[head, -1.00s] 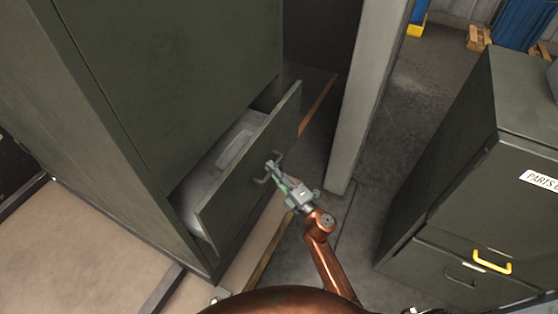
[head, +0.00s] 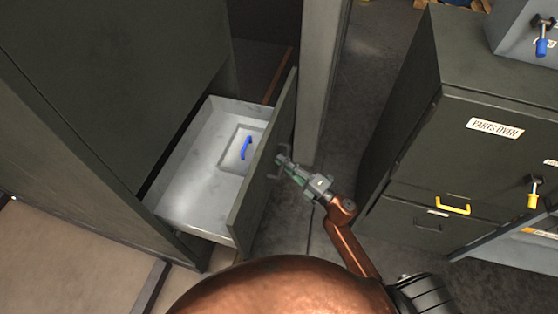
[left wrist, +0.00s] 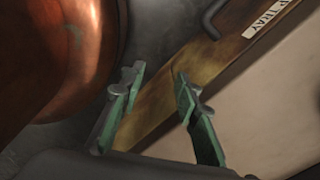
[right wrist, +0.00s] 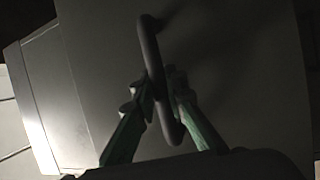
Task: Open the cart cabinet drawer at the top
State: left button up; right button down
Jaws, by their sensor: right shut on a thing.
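The cabinet drawer (head: 200,165) stands well out of the dark green cabinet (head: 110,70) at the left of the head view. Its front panel (head: 262,150) faces right, and its pale inside shows with a blue handle (head: 246,147) lying on a raised square. My right gripper (head: 283,164) is at the outside of the front panel. In the right wrist view its green fingers (right wrist: 157,100) are shut on the dark bar handle (right wrist: 148,45). My left gripper (left wrist: 157,90) shows only in the left wrist view, with its fingers apart and nothing between them.
A grey post (head: 322,70) stands just behind the drawer front. A green parts oven (head: 480,150) with a yellow handle (head: 453,206) stands at the right. Dark floor (head: 375,110) lies open between them. A "P TRAY" label (left wrist: 265,22) is near my left gripper.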

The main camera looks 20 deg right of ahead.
pick_arm(q)
jog(key=shift+w, duration=0.25)
pick_arm(e)
jog(key=shift+s+a+f, duration=0.1)
jog(key=shift+a+f, duration=0.05)
jog(key=shift+f, duration=0.05)
jog(key=c, duration=2.3)
grip_release()
pick_arm(q)
jog(key=shift+w, duration=0.1)
pick_arm(e)
jog(key=o, duration=0.4)
jog(key=shift+r, duration=0.15)
jog(key=shift+c, duration=0.2)
jog(key=shift+d, duration=0.2)
jog(key=v, duration=1.2)
